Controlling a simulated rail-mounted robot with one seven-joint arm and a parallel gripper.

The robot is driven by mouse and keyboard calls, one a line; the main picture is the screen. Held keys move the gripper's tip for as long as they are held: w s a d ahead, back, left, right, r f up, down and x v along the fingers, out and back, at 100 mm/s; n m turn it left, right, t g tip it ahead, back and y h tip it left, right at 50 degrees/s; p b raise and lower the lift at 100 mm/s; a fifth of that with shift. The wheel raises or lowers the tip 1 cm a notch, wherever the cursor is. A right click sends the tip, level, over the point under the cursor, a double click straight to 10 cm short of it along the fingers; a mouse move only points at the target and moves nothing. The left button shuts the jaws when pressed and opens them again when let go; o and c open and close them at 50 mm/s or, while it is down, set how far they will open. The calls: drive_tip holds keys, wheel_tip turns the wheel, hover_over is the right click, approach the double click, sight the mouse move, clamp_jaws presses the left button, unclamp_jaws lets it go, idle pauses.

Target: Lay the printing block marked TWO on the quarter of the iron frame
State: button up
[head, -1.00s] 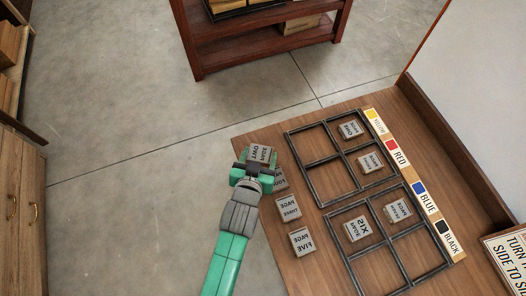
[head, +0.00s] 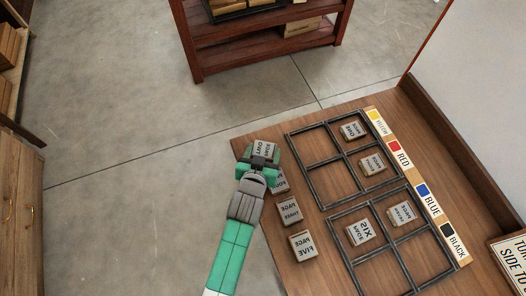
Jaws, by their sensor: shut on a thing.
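My gripper (head: 264,161) is shut on a grey printing block (head: 265,148) with mirrored lettering that reads PAGE TWO. It holds the block near the table's left corner, left of the iron frames. The upper iron frame (head: 313,178) has blocks in its two right quarters: one at the top (head: 353,131) and one below it (head: 372,163). Its two left quarters are empty. The lower iron frame (head: 374,241) holds PAGE SIX (head: 360,231) in its upper left quarter and another block (head: 402,213) in its upper right. Its two lower quarters are empty.
Loose blocks lie on the wooden table (head: 290,271) left of the frames: PAGE FIVE (head: 302,246), another (head: 289,211), and one (head: 280,183) partly hidden by my gripper. A colour strip (head: 412,179) labelled yellow, red, blue and black runs along the right. A shelf (head: 262,40) stands beyond.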

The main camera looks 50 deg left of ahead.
drive_tip(key=shift+f, duration=0.4)
drive_tip(key=o, duration=1)
drive_tip(key=shift+r, duration=0.3)
drive_tip(key=shift+r+p, duration=0.6)
drive_tip(key=shift+r, duration=0.1)
drive_tip(key=v, duration=0.4)
drive_tip(key=p+v, duration=0.1)
drive_tip(key=v, duration=0.2)
drive_tip(key=p+v, duration=0.1)
drive_tip(key=v, duration=0.3)
drive_tip(key=shift+s+d+f, duration=0.2)
drive_tip(key=shift+s+d, duration=0.1)
drive_tip(key=shift+s, duration=0.1)
